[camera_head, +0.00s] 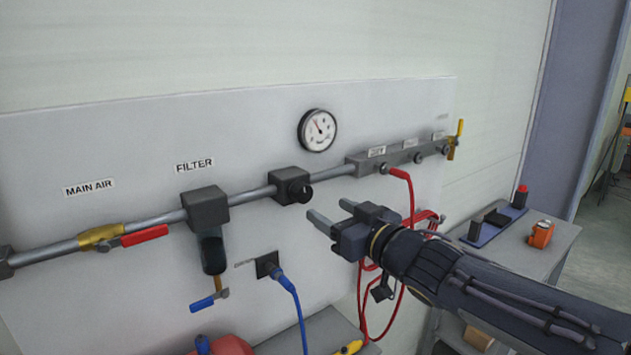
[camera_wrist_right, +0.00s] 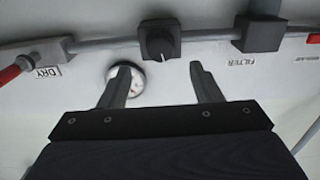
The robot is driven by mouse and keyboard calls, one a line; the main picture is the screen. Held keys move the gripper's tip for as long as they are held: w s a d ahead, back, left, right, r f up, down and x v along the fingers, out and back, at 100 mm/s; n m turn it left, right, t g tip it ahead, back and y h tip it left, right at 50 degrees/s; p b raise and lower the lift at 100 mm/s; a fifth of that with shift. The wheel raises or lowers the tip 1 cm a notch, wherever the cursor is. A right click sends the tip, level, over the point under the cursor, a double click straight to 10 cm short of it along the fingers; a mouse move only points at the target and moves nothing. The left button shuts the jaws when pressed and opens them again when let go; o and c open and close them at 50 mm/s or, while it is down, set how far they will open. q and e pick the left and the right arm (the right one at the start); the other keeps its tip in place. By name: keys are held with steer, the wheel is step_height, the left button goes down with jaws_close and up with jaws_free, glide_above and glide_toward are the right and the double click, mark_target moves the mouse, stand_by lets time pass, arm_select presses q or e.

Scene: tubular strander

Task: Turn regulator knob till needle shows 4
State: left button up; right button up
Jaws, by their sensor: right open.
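The dark regulator block (camera_head: 287,182) sits on the grey pipe, with a round black knob (camera_head: 300,190) on its front. The knob also shows in the right wrist view (camera_wrist_right: 162,44), beyond the gap between the fingers. The round white gauge (camera_head: 317,130) is on the panel above the regulator. Its needle points to the upper left; the numbers are too small to read. A finger partly covers the gauge in the right wrist view (camera_wrist_right: 135,82). My right gripper (camera_head: 329,209) is open and empty, slightly right of and below the knob, apart from it. My left gripper is out of view.
The filter (camera_head: 205,209) hangs left of the regulator, beyond it a red-handled main air valve (camera_head: 145,236). A manifold (camera_head: 400,155) with a red hose is at the right. A blue hose (camera_head: 290,290) hangs below. A side table (camera_head: 500,262) stands at the right.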

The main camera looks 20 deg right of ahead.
mark_target(306, 196)
steer(key=b+x, duration=0.1)
steer(key=x, duration=0.7)
steer(key=shift+f, duration=0.1)
steer(key=shift+s, duration=0.1)
steer(key=c, duration=1)
steer(key=shift+r+m+p, duration=0.2)
steer(key=shift+m+p, duration=0.1)
steer(key=shift+p, duration=0.15)
steer(key=shift+f, duration=0.15)
